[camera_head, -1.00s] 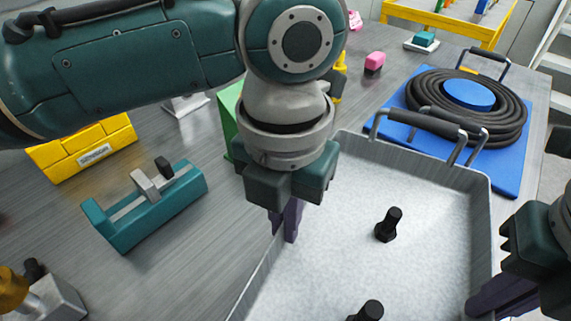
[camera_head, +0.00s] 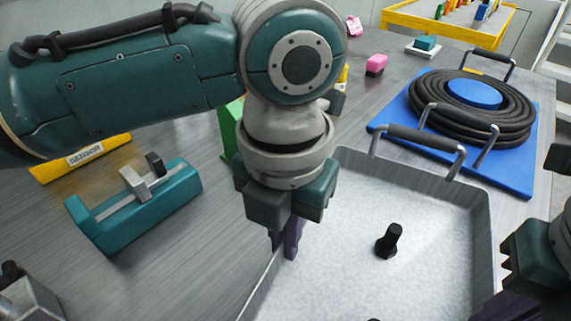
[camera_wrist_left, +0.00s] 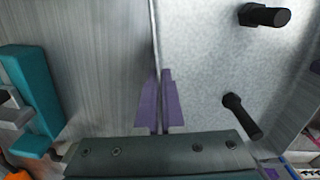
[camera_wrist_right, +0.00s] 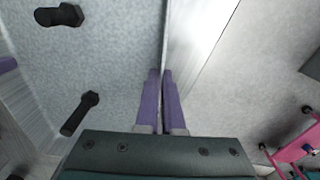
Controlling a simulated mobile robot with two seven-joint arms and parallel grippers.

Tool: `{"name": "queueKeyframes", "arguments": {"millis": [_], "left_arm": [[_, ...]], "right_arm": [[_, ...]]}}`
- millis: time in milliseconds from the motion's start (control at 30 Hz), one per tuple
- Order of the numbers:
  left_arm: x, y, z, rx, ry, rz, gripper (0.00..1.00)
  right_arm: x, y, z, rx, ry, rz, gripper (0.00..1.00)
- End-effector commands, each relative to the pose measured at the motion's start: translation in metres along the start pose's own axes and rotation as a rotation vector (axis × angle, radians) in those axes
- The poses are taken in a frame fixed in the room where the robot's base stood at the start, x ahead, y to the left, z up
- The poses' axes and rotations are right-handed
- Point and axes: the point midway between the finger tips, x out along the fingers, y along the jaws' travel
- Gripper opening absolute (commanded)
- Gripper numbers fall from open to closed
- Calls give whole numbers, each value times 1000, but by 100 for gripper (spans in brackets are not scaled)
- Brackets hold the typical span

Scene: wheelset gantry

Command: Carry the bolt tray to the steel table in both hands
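The bolt tray (camera_head: 340,265) is a pale grey metal tray with low walls and a black-gripped handle (camera_head: 418,138) at its far end. Black bolts (camera_head: 389,241) stand or lie in it, and two show in the left wrist view (camera_wrist_left: 241,115). My left gripper (camera_head: 288,245) is shut on the tray's left wall, with its purple fingers on either side of the wall in the left wrist view (camera_wrist_left: 157,105). My right gripper (camera_wrist_right: 161,100) is shut on the opposite wall; its fingers are partly cut off in the head view. I cannot identify the steel table.
A grey brushed-metal bench (camera_head: 180,265) lies under and around the tray. A black hose coil (camera_head: 500,120) on a blue board (camera_head: 520,175) is beyond the tray. A pink block (camera_head: 376,64) lies farther back.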

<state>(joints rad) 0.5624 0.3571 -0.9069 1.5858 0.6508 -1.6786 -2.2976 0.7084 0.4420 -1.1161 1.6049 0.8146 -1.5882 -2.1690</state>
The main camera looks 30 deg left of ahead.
Motion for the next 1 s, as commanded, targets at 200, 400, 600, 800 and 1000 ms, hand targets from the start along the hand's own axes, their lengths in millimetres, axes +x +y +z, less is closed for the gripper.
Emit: {"name": "queueKeyframes", "arguments": {"millis": [200, 400, 600, 800, 1000], "left_arm": [[8, 0, 0, 0, 0, 1, 16], [8, 0, 0, 0, 0, 1, 35], [7, 0, 0, 0, 0, 0, 35], [-12, 0, 1, 1, -4, -1, 35], [-58, 0, 2, 2, -7, -2, 35]], "right_arm": [[8, -1, 0, 1, 0, -2, 16], [8, 0, 0, 0, 0, -1, 35], [8, 0, 0, 0, 0, 0, 35], [8, 0, 0, 0, 0, 0, 35], [8, 0, 0, 0, 0, 0, 35]]}}
